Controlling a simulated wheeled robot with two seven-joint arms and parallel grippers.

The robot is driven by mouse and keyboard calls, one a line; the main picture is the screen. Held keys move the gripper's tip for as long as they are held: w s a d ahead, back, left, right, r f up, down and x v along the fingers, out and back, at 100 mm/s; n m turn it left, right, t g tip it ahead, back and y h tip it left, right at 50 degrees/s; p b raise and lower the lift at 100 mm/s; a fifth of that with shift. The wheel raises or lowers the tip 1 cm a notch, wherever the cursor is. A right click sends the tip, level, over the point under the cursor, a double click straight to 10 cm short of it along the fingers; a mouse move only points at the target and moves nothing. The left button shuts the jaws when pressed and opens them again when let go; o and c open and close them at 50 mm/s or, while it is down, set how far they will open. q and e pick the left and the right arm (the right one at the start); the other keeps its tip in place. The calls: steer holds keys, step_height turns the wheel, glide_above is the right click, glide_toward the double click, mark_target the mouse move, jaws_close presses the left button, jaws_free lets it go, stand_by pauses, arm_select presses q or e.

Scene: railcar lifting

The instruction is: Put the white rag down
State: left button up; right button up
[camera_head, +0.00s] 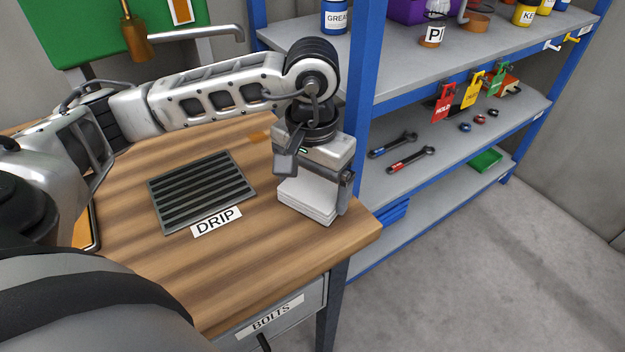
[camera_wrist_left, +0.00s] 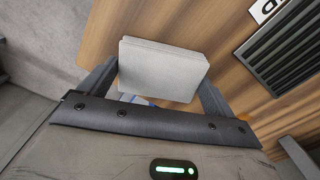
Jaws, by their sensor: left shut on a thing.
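The white rag (camera_head: 306,201) is a folded, flat-sided stack at the right end of the wooden bench (camera_head: 262,262). My left gripper (camera_head: 312,178) points down and is shut on the rag, with a finger on each side. In the left wrist view the rag (camera_wrist_left: 162,70) sits between the two fingers (camera_wrist_left: 160,85), with the bench top behind it. The rag is at or just above the bench top; I cannot tell whether it touches. My right gripper is not in view.
A black ribbed drip tray (camera_head: 203,187) labelled DRIP lies left of the rag. A blue-framed shelf (camera_head: 362,130) with wrenches, red, yellow and green tags and containers stands at the right. The bench front, above a drawer (camera_head: 270,318) labelled BOLTS, is clear.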

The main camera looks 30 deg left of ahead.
mark_target(312, 189)
arm_select(q)
steer(key=shift+f+b, duration=0.25)
steer(key=shift+b, duration=0.1)
steer(key=o, duration=0.8)
steer(key=shift+r, duration=0.1)
step_height(312, 189, up, 12)
steer(key=shift+r+p, duration=0.2)
steer(key=shift+p, duration=0.1)
